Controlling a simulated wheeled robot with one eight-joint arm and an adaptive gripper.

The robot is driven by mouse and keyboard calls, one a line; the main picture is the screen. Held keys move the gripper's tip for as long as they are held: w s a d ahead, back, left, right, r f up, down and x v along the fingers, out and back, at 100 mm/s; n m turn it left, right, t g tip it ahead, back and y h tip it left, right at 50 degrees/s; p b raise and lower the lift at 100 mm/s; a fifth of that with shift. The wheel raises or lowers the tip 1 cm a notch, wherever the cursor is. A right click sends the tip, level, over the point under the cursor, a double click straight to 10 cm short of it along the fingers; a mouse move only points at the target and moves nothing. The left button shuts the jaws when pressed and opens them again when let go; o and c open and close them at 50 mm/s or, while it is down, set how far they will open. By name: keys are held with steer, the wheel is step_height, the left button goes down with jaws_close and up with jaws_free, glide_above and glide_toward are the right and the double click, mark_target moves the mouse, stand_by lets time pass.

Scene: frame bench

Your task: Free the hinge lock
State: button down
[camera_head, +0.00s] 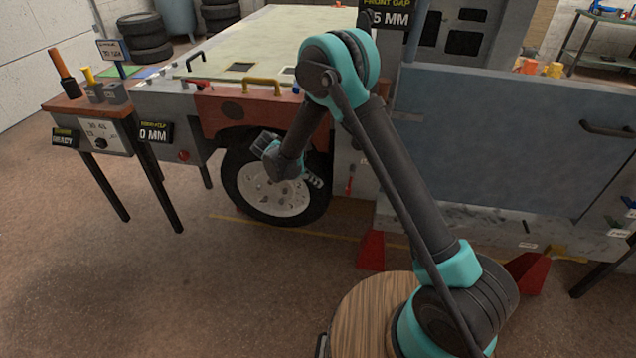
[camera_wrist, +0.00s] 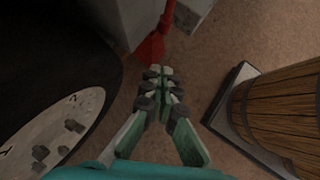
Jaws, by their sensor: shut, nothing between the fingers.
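My gripper (camera_head: 314,181) is low in front of the vehicle's front wheel. In the wrist view the fingers (camera_wrist: 160,85) are closed together with nothing between them. A small red lever (camera_head: 349,184) stands on the grey body pillar just right of the wheel, apart from my gripper. I cannot tell whether it is the hinge lock. The blue-grey door panel (camera_head: 490,140) is to the right, with small tagged parts along its lower edge. In the wrist view a red piece (camera_wrist: 150,47) lies beyond the fingertips, and I cannot tell which part it is.
The wheel (camera_head: 283,198) is close behind my gripper and also fills the wrist view's left side. Red stands (camera_head: 370,251) support the door frame. A small bench (camera_head: 85,103) stands at left. The floor at left front is clear.

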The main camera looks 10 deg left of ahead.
mark_target(346, 192)
steer(key=shift+w+d+f, duration=0.65)
steer(key=shift+d+f, duration=0.35)
steer(key=shift+d, duration=0.35)
steer(key=shift+w+d+f, duration=0.7)
steer(key=shift+d+f, duration=0.35)
steer(key=shift+d, duration=0.25)
steer(key=shift+w+d+f, duration=0.65)
steer(key=shift+d+f, duration=0.35)
steer(key=shift+d, duration=0.35)
steer(key=shift+w+d+f, duration=0.1)
steer(key=shift+d+f, duration=0.05)
steer(key=shift+d, duration=0.65)
